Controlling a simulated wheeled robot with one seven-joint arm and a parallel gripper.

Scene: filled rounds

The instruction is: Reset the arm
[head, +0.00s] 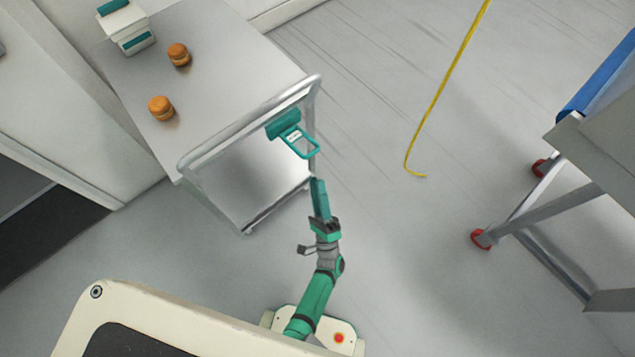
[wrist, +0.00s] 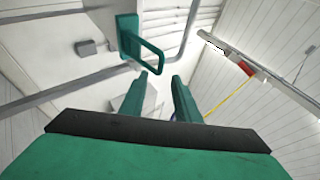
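My gripper (head: 318,190) is at the end of my green arm, in front of the cart's near right corner in the head view. In the wrist view my gripper (wrist: 160,85) shows two green fingers standing apart with nothing between them. A green holder with a loop handle (head: 290,130) hangs at the cart's rail, just beyond the fingertips. It also shows in the wrist view, where the holder (wrist: 130,42) is above and left of the fingers. The fingers look apart from it.
A metal cart (head: 215,75) carries two orange-brown round items (head: 178,54) and a white box with green parts (head: 127,28). A yellow line (head: 440,90) crosses the floor. A blue-topped trolley with red wheels (head: 600,75) stands at right.

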